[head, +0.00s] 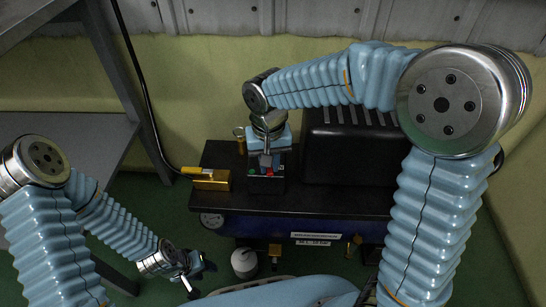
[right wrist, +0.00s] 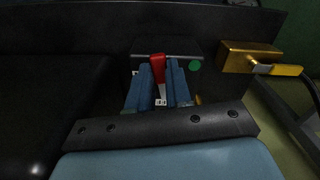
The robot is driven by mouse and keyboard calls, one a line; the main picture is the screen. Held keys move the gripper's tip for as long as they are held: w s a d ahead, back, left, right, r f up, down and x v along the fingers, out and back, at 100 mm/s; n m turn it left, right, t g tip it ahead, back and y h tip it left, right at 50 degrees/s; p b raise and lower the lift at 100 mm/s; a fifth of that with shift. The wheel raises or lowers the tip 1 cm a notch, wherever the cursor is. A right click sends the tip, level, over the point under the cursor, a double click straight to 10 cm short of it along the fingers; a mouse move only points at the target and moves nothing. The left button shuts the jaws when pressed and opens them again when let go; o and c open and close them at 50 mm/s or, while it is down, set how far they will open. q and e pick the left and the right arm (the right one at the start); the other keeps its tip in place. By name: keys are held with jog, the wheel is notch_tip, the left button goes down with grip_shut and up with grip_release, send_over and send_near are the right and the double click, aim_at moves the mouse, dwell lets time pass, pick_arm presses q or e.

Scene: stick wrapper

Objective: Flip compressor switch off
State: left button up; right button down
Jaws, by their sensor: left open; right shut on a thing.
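The compressor (head: 345,199) is a black-topped machine with a dark blue tank, standing against the back wall. Its red switch (right wrist: 157,66) sticks up from a small dark switch box, with a green round light (right wrist: 195,65) beside it. My right gripper (right wrist: 161,74) reaches down from above, its two blue fingers on either side of the red switch and shut on it. In the head view, the red switch (head: 269,173) is just below my right gripper (head: 266,165), partly hidden. My left gripper (head: 192,282) is open and empty, low at the lower left.
A brass block (head: 211,181) with a yellow handle (right wrist: 286,70) and black hose sits left of the switch box. A black ribbed housing (head: 352,145) stands to its right. A grey shelf (head: 75,140) stands at left.

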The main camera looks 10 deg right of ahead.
jog(key=shift+a+m+p, duration=0.3)
jog(key=shift+a+m, duration=0.1)
jog(key=shift+m, duration=0.7)
jog(key=shift+w, duration=0.1)
jog(key=c, duration=1)
grip_release()
jog(key=shift+c, duration=0.2)
notch_tip(320, 180, up, 14)
jog(key=p, duration=0.2)
jog(key=shift+p, duration=0.35)
jog(key=shift+f, duration=0.15)
